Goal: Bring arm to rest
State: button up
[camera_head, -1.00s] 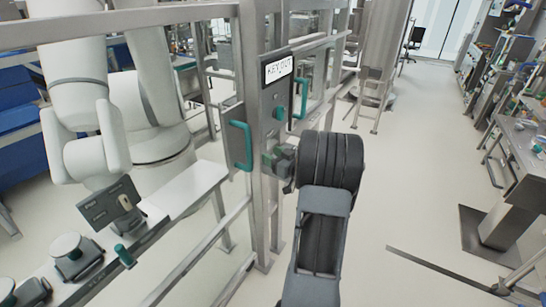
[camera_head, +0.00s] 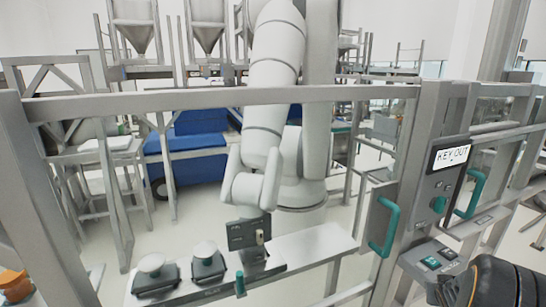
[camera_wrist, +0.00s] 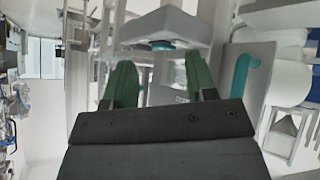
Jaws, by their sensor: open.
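My gripper (camera_wrist: 161,80) shows in the wrist view with its two green fingers spread apart. Nothing is held between them. Behind the fingers is a pale grey, box-like part with teal on its underside (camera_wrist: 160,45); a teal handle (camera_wrist: 241,76) stands to their right. In the head view only a dark, ribbed part of my arm (camera_head: 500,285) shows at the bottom right corner, in front of the fence; the gripper cannot be made out there.
A metal fence (camera_head: 230,97) runs across the head view. Its gate panel (camera_head: 425,190) has teal handles and a "KEY OUT" display (camera_head: 451,156). A button box (camera_head: 432,263) sits close to my arm.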

jog(key=s+a+r+n+g+y, duration=0.1)
jog(key=s+a+r+y, duration=0.1)
jog(key=a, duration=0.8)
jog(key=s+a+r+n+g+y, duration=0.1)
jog(key=s+a+r, duration=0.4)
jog(key=a, duration=0.6)
jog(key=s+a+r+n+g+y, duration=0.1)
jog(key=s+a+r+y, duration=0.1)
jog(key=a, duration=0.9)
jog(key=shift+s+r+n+y, duration=0.4)
jog(key=shift+s+r, duration=0.3)
jog(key=shift+s, duration=0.4)
jog(key=shift+a, duration=0.35)
jog(key=shift+c, duration=0.4)
